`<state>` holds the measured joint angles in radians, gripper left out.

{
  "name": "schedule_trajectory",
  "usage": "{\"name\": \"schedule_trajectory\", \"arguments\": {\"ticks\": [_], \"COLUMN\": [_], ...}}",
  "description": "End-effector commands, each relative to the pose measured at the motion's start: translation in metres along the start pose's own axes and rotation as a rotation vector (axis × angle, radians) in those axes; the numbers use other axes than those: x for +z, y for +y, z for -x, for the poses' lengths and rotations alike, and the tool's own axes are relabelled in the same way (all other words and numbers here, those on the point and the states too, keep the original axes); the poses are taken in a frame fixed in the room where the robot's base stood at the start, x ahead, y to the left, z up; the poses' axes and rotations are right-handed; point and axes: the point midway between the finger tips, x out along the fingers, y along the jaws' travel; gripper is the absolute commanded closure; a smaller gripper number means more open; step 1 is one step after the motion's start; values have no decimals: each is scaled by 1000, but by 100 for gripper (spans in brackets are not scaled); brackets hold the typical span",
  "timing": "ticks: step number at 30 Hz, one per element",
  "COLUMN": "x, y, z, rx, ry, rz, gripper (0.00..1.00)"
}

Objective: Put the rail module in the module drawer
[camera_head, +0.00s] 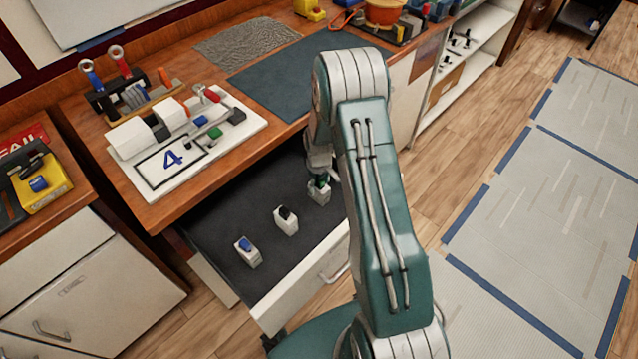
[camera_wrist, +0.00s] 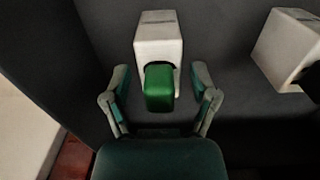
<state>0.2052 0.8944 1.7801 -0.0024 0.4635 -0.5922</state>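The module drawer (camera_head: 222,238) is pulled open below the bench and has a dark lining. Three white modules stand in it: one with a blue switch (camera_head: 247,252), one with a black switch (camera_head: 286,221) and one with a green switch (camera_head: 319,194). I cannot tell which one the task names. My gripper (camera_head: 321,178) is low in the drawer at the green-switch module, partly hidden by my arm. In the wrist view my gripper (camera_wrist: 161,82) has its fingers apart on both sides of the green switch (camera_wrist: 159,88), with gaps showing.
A white board marked 4 (camera_head: 225,140) with switches lies on the bench (camera_head: 180,205) behind the drawer. A tool rack (camera_head: 125,95) stands behind it. A dark mat (camera_head: 285,80) lies bare to the right. Another white module (camera_wrist: 287,48) is close by in the wrist view.

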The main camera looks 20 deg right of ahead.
Motion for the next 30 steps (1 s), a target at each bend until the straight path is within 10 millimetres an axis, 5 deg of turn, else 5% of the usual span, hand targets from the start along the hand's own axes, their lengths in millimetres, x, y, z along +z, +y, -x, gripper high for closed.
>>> {"name": "schedule_trajectory", "arguments": {"ticks": [14,30], "x": [0,-1], "y": [0,0], "z": [10,110], "rx": [1,1], "ry": [1,2], "rz": [0,0], "gripper": [15,15]}}
